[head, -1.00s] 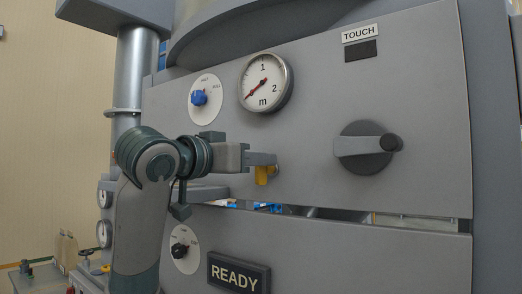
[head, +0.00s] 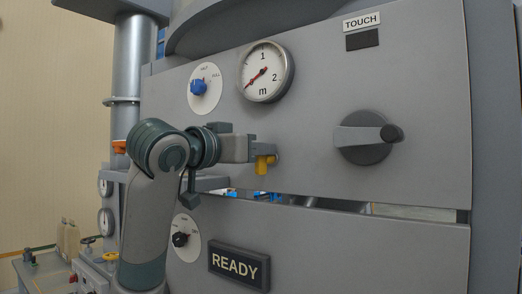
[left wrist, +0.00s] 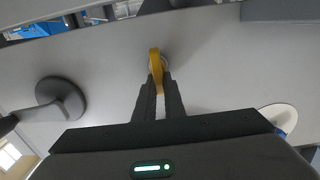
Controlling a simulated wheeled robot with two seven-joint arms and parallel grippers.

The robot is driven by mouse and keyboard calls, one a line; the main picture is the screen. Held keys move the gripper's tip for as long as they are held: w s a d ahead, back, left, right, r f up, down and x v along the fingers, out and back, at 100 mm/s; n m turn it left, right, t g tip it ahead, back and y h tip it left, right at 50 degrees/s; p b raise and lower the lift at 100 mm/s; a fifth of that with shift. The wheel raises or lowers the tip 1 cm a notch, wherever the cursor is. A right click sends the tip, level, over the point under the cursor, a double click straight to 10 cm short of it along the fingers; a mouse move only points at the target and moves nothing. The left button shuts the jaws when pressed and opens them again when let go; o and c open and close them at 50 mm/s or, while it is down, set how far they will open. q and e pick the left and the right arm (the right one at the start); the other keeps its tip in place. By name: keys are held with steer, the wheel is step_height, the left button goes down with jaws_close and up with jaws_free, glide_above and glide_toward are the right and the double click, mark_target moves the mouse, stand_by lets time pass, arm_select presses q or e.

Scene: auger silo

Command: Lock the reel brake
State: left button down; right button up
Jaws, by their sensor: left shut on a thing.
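A small yellow lever (head: 263,165) stands out from the grey panel, below the round gauge. My left gripper (head: 263,148) reaches it from the left and is shut on it. The fingers hide part of the lever. No label naming the reel brake can be read at the lever. My right gripper is not in view.
A gauge (head: 265,71) and a blue dial knob (head: 198,87) are above my left gripper. A large grey rotary handle (head: 367,137) is to the right. Below are a slot in the panel, a dark dial knob (head: 180,239) and a READY sign (head: 238,265).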

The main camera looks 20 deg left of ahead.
arm_select(q)
steer(key=shift+d+f+m, duration=0.1)
steer(key=shift+f+m, duration=0.1)
steer(key=shift+m, duration=0.1)
steer(key=m, duration=0.3)
steer(key=d+m, duration=0.1)
steer(key=m, duration=0.1)
steer(key=m+b, duration=0.1)
steer(key=m, duration=0.2)
steer(key=shift+s+d+f+m, duration=0.2)
steer(key=shift+f+m, duration=0.1)
steer(key=shift+f, duration=0.1)
steer(key=m, duration=0.3)
steer(key=shift+s+d+f+m, duration=0.1)
steer(key=shift+f+m, duration=0.15)
steer(key=shift+m, duration=0.15)
steer(key=m+p, duration=0.1)
steer(key=m, duration=0.1)
steer(key=f+m+p, duration=0.1)
steer(key=m, duration=0.2)
steer(key=shift+d, duration=0.1)
